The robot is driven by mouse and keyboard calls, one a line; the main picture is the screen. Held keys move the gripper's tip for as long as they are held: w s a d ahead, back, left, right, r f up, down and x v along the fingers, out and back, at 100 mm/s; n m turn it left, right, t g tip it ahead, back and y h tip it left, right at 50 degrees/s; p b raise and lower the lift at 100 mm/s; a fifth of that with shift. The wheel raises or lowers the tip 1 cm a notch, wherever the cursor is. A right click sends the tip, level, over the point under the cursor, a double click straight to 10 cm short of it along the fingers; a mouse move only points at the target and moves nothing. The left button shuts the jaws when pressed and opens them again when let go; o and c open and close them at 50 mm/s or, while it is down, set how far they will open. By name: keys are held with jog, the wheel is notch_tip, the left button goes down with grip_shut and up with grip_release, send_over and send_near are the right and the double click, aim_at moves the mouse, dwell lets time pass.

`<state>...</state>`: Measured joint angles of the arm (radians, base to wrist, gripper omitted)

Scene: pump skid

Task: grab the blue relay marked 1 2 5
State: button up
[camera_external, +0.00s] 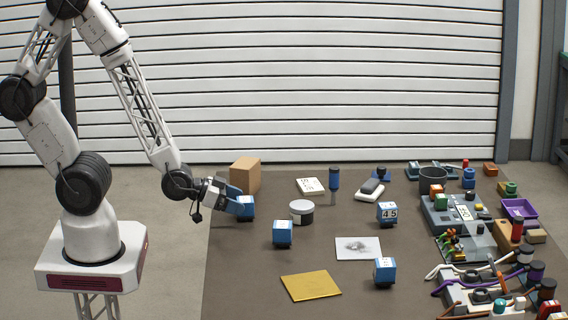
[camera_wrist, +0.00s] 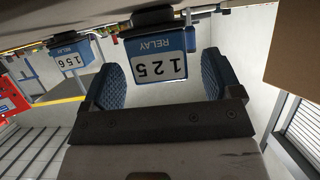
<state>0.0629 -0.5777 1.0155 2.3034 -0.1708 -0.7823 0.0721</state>
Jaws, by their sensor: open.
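The blue relay marked 1 2 5 (camera_wrist: 160,67) appears upside down in the wrist view, its white label facing the camera. My gripper (camera_wrist: 162,72) is open, with one blue padded finger on each side of this relay. Gaps show between the fingers and the relay, and whether either touches it I cannot tell. In the external view my gripper (camera_external: 238,201) is low at the table's left side, at a blue relay (camera_external: 247,208) that it partly hides.
A blue relay marked 1 5 6 (camera_wrist: 70,60) stands to the left in the wrist view. A cardboard box (camera_external: 246,175) is just behind my gripper. Another blue relay (camera_external: 283,233), a round white-lidded jar (camera_external: 301,211) and a yellow plate (camera_external: 311,286) lie to the right.

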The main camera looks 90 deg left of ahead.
aim_at(241, 199)
jog(key=shift+x, duration=1.05)
jog(key=c, duration=1.1)
jog(key=shift+r, duration=0.1)
jog(key=shift+r, duration=0.8)
jog(key=shift+s+r, duration=0.2)
jog(key=shift+r, duration=0.8)
jog(key=shift+s+a+r, duration=0.1)
jog(key=shift+s+r, duration=0.1)
jog(key=shift+s, duration=2.25)
jog(key=shift+s+d+r, duration=0.1)
jog(key=shift+s+r, duration=0.15)
jog(key=shift+s, duration=2.2)
jog(key=shift+s+a+r, duration=0.1)
jog(key=shift+s+r, duration=0.1)
jog(key=shift+s, duration=2.25)
jog(key=shift+s, duration=0.5)
